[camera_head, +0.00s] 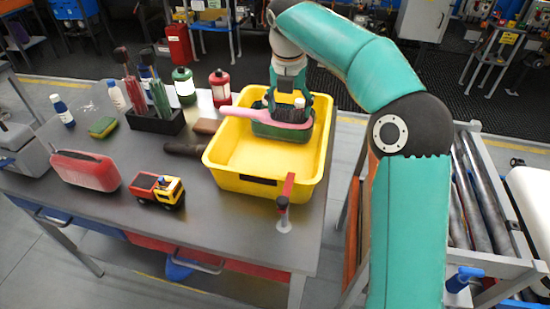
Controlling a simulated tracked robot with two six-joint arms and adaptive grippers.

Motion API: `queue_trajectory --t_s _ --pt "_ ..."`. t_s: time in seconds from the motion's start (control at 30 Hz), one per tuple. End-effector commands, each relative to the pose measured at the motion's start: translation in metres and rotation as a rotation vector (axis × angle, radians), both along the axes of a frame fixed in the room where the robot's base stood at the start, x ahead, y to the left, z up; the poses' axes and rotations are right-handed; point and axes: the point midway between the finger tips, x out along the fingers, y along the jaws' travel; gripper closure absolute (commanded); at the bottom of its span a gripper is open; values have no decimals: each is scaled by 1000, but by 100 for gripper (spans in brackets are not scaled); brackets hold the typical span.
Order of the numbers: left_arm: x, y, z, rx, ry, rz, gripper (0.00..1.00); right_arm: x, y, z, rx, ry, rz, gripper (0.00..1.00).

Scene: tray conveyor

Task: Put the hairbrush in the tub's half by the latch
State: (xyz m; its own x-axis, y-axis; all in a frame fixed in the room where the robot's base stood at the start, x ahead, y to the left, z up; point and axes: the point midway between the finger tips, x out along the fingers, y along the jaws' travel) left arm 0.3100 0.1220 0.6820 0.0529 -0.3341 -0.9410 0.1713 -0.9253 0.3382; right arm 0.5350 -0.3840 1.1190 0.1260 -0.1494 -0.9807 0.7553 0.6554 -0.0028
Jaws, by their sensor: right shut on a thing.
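The pink hairbrush (243,112) is held by my right gripper (288,108) over the far part of the yellow tub (228,181). Its handle points left past the tub's rim. The gripper is shut on it and hides part of its head. A dark green object (283,131) shows just below the brush at the tub's far end; I cannot tell whether they touch. The near half of the tub is bare. My left gripper is not in view.
A toy truck (157,189), a red case (85,170) and a green sponge (102,127) lie left on the table (235,230). A dark holder (157,122) with upright tools and two canisters stand behind. A roller conveyor (473,195) is at right.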

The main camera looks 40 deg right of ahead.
Motion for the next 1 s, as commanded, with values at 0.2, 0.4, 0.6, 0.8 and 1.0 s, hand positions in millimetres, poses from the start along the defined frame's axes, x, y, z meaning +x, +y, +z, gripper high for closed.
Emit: queue_trajectory --t_s 0.2,0.4,0.6,0.8,1.0 --pt "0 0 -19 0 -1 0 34 -3 -3 -24 0 0 -7 61" --pt "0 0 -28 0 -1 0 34 -5 -5 -66 1 4 -10 61" --pt "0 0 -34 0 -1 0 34 -5 -5 -119 0 4 -10 61" --pt "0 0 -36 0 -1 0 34 -5 -5 -159 1 2 -9 61" --pt "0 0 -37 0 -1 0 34 -4 -5 -173 -1 -1 -11 61"
